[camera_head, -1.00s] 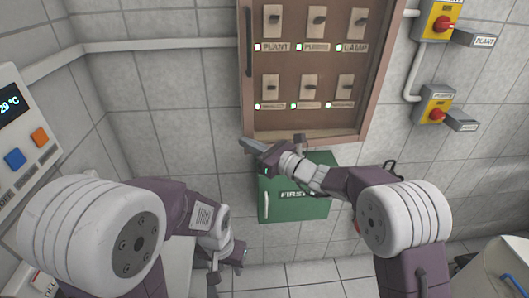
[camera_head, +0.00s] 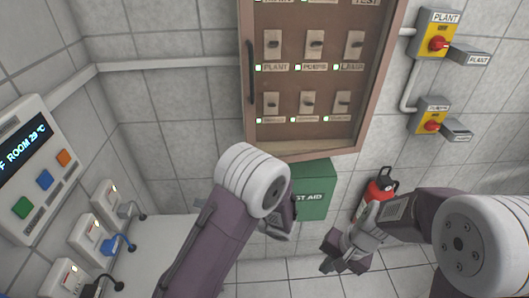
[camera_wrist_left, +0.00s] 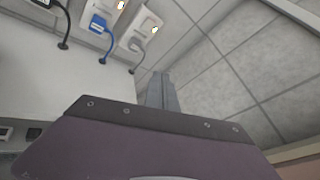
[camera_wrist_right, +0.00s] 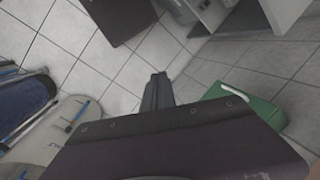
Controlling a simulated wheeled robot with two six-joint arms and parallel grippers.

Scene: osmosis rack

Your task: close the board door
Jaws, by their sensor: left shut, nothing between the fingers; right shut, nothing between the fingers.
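The board (camera_head: 305,85) hangs on the back wall in the head view, a brown framed panel with rows of switches and small green lights. A dark upright handle (camera_head: 250,70) is at its left side; I cannot tell how far the door stands open. My left arm reaches up below the board; its gripper is mostly hidden behind its white joint in the head view. The left wrist view shows the left fingers (camera_wrist_left: 163,92) shut and empty. My right gripper (camera_head: 330,266) is shut and empty, low and right of the board; it also shows in the right wrist view (camera_wrist_right: 157,92).
A green first aid box (camera_head: 314,190) is under the board, partly behind my left arm. A red extinguisher (camera_head: 377,190) stands right of it. Yellow switch boxes (camera_head: 425,42) are on the right wall section. A display panel (camera_head: 35,160) and plugged sockets (camera_head: 92,236) are at left.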

